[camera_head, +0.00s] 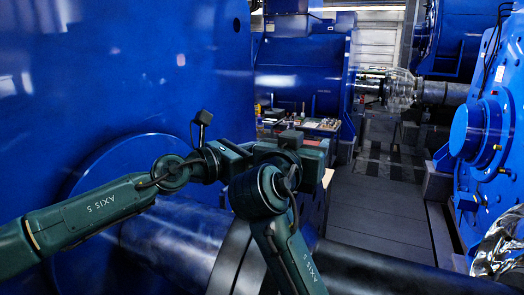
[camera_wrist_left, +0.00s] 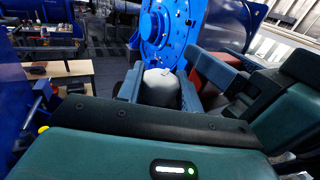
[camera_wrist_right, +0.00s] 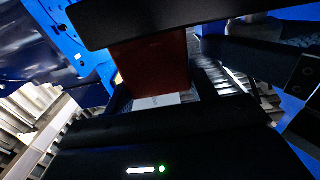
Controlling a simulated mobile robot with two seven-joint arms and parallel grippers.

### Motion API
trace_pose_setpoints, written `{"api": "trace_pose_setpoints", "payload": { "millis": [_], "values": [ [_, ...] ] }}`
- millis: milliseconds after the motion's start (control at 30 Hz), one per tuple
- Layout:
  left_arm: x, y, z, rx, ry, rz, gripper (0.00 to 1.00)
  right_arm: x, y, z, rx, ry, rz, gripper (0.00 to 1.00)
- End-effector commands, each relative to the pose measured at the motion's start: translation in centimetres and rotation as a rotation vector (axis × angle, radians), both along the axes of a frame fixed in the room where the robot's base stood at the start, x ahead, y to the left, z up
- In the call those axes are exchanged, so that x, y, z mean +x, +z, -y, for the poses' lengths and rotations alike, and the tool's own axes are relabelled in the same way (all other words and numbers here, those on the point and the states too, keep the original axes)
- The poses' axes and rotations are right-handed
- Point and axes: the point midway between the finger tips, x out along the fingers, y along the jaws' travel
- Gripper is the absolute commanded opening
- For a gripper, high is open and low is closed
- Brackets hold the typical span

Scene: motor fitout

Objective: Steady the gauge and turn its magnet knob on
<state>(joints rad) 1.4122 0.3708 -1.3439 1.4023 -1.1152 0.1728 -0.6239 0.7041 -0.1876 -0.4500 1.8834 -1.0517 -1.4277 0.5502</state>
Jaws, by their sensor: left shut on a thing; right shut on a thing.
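My left gripper (camera_head: 240,155) and my right gripper (camera_head: 298,150) meet close together in the head view, in front of the blue machine. In the left wrist view my left gripper's fingers (camera_wrist_left: 160,95) are shut on a pale grey rounded part, apparently of the gauge (camera_wrist_left: 160,86). The dial and the knob cannot be made out.
A large blue housing (camera_head: 130,80) fills the left, close to my left arm. A table (camera_head: 325,126) with small items stands beyond my grippers. A blue flanged machine (camera_head: 485,130) stands at the right. The grey floor (camera_head: 375,220) between is clear.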

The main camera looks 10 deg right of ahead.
Motion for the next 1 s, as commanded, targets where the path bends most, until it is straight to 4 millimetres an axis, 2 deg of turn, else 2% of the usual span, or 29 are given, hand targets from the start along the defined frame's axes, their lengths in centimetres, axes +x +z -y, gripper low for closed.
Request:
{"api": "trace_pose_setpoints", "payload": {
  "millis": [467,1000],
  "values": [
    [0.07,0.18,0.38,0.002,-0.078,-0.005,0.13,-0.02,0.11,-0.09,-0.002,0.003,0.002,0.29],
    [0.31,0.10,0.00,0.001,-0.380,-0.003,0.13,-0.05,0.09,-0.20,0.001,0.006,0.002,0.29]
  ]
}}
